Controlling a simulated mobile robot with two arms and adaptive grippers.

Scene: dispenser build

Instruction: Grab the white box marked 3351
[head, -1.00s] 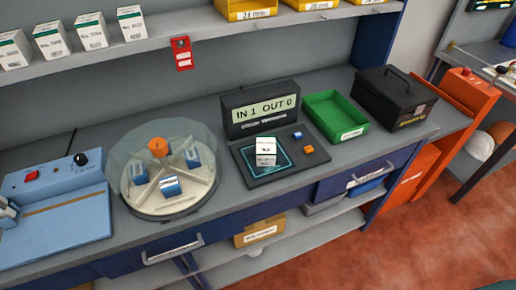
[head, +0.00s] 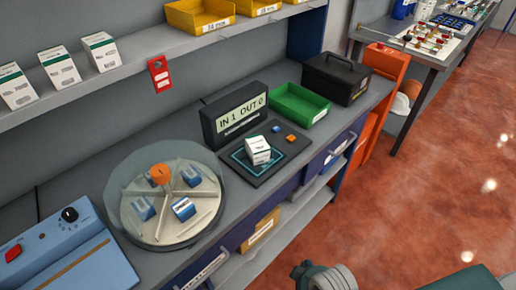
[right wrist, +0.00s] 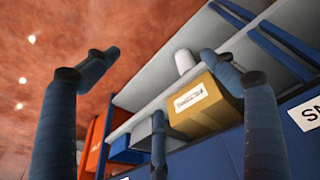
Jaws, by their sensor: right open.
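A white box with a green band (head: 258,150) stands on the dark pad with a teal outline (head: 238,157). More white boxes with green tops stand on the upper shelf at left: one at the edge (head: 15,87), one beside it (head: 60,66) and one further right (head: 101,52). Their printed numbers are too small to read, so I cannot tell which is 3351. My right gripper (right wrist: 160,54) is open and empty in the right wrist view, facing the lower shelf below the bench. My left gripper is not in view.
A round clear-covered carousel (head: 166,205) with blue-and-white boxes stands left of the pad. A display reading IN 1 OUT 0 (head: 240,115), a green bin (head: 299,104) and a black case (head: 336,79) stand behind it. A cardboard box (right wrist: 193,105) sits on the lower shelf.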

